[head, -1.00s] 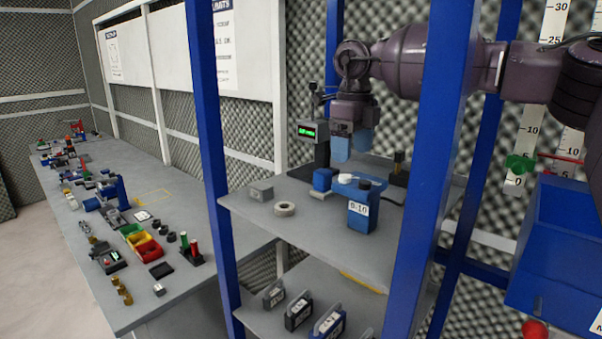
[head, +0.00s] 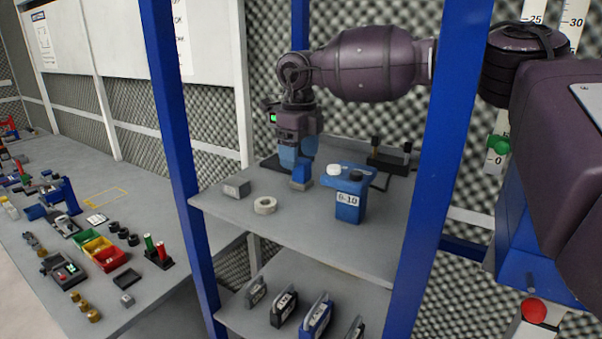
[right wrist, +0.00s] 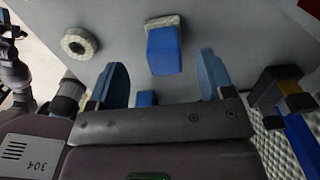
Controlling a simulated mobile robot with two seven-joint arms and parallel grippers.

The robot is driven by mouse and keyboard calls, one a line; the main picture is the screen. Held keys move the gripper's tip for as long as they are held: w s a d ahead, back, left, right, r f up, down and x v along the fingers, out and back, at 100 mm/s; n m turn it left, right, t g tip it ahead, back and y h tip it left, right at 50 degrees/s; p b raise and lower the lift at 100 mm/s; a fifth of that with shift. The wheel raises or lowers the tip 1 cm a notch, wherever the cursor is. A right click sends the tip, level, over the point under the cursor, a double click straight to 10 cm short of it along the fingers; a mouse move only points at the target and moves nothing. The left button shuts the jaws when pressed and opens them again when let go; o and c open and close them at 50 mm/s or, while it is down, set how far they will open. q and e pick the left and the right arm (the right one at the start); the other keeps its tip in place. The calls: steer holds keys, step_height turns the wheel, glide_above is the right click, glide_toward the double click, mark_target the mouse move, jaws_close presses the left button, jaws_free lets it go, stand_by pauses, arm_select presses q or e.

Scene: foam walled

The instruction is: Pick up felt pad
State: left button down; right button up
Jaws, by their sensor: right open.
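What looks like the felt pad (head: 301,174) is a small blue block on a pale, textured base, standing on the upper grey shelf. In the right wrist view the pad (right wrist: 165,48) lies ahead of the fingertips, roughly between their lines. My right gripper (head: 296,157) is open and points down just above and behind the pad, overlapping its top in the head view. Its two blue fingers also show in the right wrist view (right wrist: 163,78), apart, with nothing held between them. Whether a finger touches the pad cannot be told. My left gripper is not in view.
On the upper shelf (head: 285,238) are a white ring (head: 265,205), a grey block (head: 236,188) and a blue B-10 container (head: 349,200) right of the pad. Blue posts (head: 172,120) frame the shelf. The lower shelf holds several dark items. The shelf front is clear.

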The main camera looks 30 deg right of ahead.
mark_target(302, 173)
steer(key=shift+d+f+p, duration=0.15)
steer(key=shift+f+p, duration=0.25)
steer(key=shift+f, duration=1)
steer(key=shift+d+f+p, duration=0.1)
steer(key=shift+f+p, duration=0.25)
steer(key=shift+f, duration=1)
steer(key=c, duration=1)
steer(key=shift+r, duration=0.1)
step_height(302, 173, up, 20)
steer(key=shift+f+b, duration=0.1)
steer(key=shift+b, duration=1)
